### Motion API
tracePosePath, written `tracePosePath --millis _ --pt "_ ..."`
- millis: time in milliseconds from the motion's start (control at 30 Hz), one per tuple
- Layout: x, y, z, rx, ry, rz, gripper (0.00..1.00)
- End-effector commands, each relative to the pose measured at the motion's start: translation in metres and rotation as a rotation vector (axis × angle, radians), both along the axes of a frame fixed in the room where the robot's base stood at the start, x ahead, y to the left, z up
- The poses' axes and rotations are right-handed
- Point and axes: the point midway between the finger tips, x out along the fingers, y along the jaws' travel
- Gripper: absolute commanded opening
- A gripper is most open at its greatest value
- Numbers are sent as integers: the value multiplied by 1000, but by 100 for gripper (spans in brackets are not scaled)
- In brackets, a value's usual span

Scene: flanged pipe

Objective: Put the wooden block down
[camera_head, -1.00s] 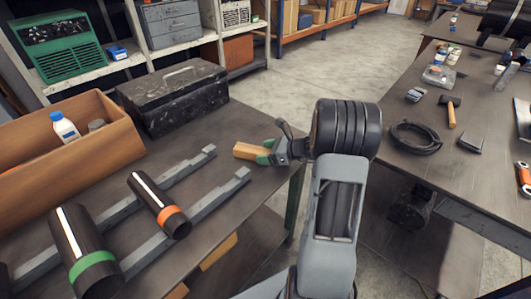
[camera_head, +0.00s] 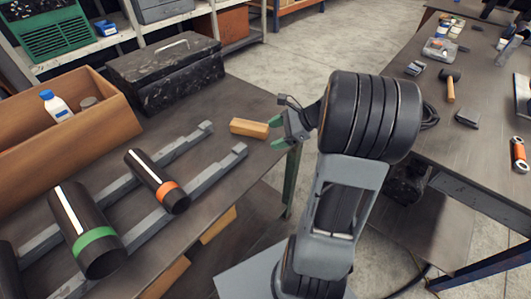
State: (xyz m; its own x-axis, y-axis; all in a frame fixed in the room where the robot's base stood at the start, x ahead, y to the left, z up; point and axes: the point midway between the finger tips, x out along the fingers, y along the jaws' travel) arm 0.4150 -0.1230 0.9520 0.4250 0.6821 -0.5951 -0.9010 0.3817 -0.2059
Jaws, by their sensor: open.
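The wooden block (camera_head: 249,128) lies on the dark table (camera_head: 215,95), near its right edge.
Two grey rails (camera_head: 190,190) on the table carry black pipes with an orange-banded end (camera_head: 173,195) and a green-banded end (camera_head: 98,245). A black toolbox (camera_head: 165,75) and a wooden crate (camera_head: 100,125) stand behind. Another workbench (camera_head: 485,165) with tools is at the right.

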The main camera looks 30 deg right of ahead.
Motion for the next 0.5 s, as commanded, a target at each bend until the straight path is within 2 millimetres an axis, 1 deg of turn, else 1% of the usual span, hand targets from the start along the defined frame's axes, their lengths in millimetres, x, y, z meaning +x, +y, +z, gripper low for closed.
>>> tracePosePath --millis 33,100,167,200,333,400,500 --pt "-11 32 5 -136 -34 165 73" --pt "-32 64 6 -333 -93 403 73" --pt "-49 84 6 -493 -155 603 73" --pt "-60 94 6 -594 -201 733 73" --pt "-88 112 9 -880 -355 1108 73" --pt "-97 117 12 -1000 -428 1267 73" --pt "-105 121 15 -1128 -513 1435 73"
